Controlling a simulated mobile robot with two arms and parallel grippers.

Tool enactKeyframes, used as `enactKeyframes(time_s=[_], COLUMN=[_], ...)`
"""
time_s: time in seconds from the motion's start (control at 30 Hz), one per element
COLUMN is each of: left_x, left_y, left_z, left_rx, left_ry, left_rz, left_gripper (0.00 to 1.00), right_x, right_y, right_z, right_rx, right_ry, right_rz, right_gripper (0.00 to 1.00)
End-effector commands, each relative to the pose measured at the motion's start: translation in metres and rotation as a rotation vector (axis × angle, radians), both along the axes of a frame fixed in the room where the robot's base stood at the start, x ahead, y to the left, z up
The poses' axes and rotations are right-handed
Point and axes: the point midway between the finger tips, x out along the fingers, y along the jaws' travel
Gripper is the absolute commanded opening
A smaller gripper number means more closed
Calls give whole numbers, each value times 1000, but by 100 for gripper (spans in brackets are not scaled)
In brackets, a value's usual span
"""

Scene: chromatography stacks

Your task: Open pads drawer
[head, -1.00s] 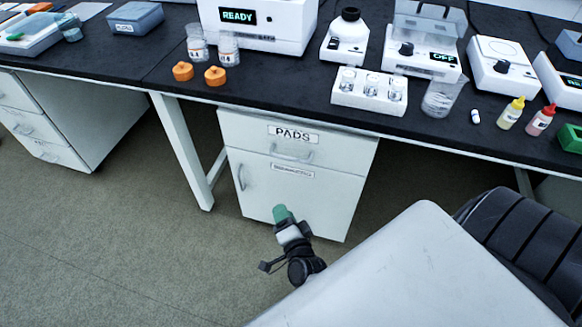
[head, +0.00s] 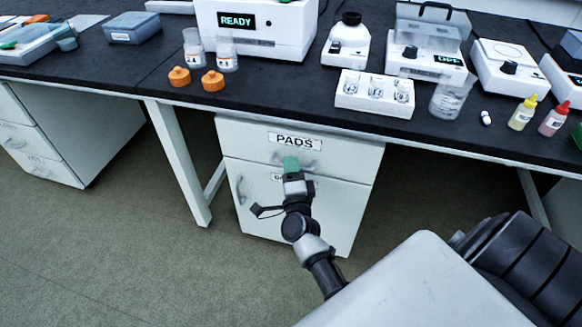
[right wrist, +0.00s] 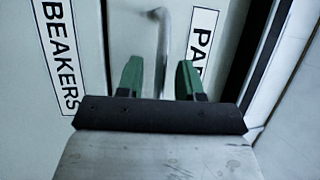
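The pads drawer (head: 245,141) is the upper drawer of the white cabinet under the bench. It is closed and bears a PADS label (head: 294,141). Its grey bar handle (head: 311,165) is partly hidden behind my right gripper (head: 291,163) in the head view. In the right wrist view the handle (right wrist: 162,50) stands between the two green fingertips of my right gripper (right wrist: 160,80), which are apart. The fingers point at the handle, and I cannot tell if they reach around it. My left gripper is not in view.
A lower door labelled BEAKERS (right wrist: 61,55) sits below the drawer, with its own handle (head: 240,189). The black bench top (head: 290,98) overhangs the cabinet and holds instruments, vials and bottles. A white bench leg (head: 180,165) stands left of the cabinet.

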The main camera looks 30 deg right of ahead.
Motion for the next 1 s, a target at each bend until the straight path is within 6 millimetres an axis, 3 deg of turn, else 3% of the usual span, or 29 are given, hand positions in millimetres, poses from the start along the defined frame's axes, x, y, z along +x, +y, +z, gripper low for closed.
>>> enactKeyframes(time_s=[0.4, 0.63, 1.0], left_x=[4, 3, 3], left_y=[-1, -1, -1], left_z=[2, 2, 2], left_rx=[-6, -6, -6], left_ry=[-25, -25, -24], left_rz=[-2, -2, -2], left_gripper=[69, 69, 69], right_x=[8, 7, 8], right_y=[-4, -4, -4], right_z=[1, 1, 1], right_rx=[-1, -1, 0], right_ry=[1, 1, 2], right_rz=[1, 1, 1], right_gripper=[35, 0, 0])
